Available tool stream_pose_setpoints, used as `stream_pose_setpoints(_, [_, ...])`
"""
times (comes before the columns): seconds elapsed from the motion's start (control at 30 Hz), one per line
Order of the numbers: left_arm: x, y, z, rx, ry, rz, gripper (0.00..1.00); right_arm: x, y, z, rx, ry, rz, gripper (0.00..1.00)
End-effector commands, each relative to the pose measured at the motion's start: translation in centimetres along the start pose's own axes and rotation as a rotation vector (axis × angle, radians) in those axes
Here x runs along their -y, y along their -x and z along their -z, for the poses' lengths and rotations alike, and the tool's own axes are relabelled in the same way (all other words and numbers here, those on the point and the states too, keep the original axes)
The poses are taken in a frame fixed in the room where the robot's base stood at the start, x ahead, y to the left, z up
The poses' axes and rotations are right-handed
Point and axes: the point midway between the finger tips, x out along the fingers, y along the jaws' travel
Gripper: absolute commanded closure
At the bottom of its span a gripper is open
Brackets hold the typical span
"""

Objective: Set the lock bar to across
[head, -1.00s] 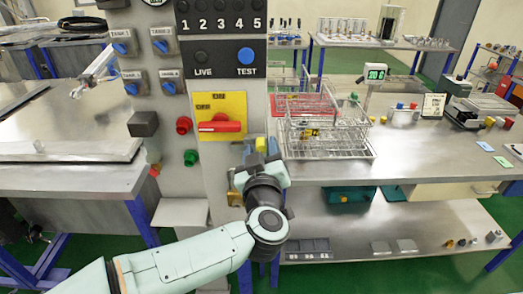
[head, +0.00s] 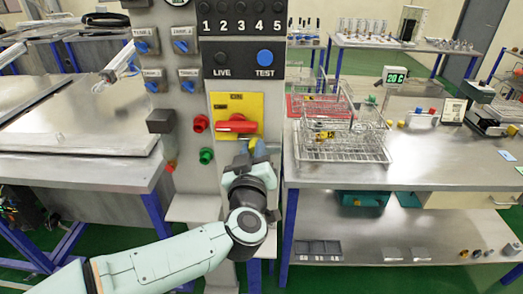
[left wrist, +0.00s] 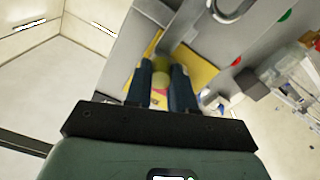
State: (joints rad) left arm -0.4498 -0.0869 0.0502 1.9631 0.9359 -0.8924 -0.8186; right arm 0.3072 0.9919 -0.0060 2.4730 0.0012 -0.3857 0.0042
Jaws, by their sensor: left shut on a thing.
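A grey control column carries a yellow plate (head: 220,103) with a red handle (head: 236,125) lying level across it. My left gripper (head: 250,151) is just below the plate's lower right, in front of the column. A small yellow piece (head: 254,142) shows at its fingertips. In the left wrist view my left gripper (left wrist: 162,73) is shut, with a yellow-green rounded piece (left wrist: 161,64) and a reddish part between its two dark fingers. The yellow plate (left wrist: 199,70) lies behind them. I cannot tell which part is the lock bar or how it is turned. My right gripper is not in view.
A red button (head: 201,123) and a green button (head: 206,156) stick out left of the plate. A wire rack (head: 345,146) stands on the steel bench (head: 430,165) at the right. Another metal table (head: 80,168) is at the left.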

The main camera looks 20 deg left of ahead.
Motion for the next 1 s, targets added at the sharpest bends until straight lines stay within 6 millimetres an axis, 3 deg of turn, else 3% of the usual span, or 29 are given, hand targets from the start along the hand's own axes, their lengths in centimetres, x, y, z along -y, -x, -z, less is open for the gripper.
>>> stream_pose_setpoints(0.1, [0.3,-0.1,0.1,-0.005,0.000,0.009,1.00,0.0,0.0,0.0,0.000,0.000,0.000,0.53])
stream_pose_setpoints(0.13, [0.3,-0.1,0.1,-0.005,0.000,0.009,0.67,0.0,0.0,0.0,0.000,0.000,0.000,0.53])
stream_pose_setpoints(0.2, [0.3,-0.1,0.1,-0.005,0.000,0.009,0.51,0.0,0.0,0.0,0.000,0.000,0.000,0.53])
stream_pose_setpoints(0.57, [0.1,0.5,0.1,-0.003,0.000,0.004,0.51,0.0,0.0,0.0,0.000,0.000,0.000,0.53])
stream_pose_setpoints(0.77, [0.1,3.7,0.1,-0.004,0.001,0.003,0.51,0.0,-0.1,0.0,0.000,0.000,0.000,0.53])
stream_pose_setpoints(1.0, [0.2,9.2,0.1,-0.005,0.001,0.003,0.51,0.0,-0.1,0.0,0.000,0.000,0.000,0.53])
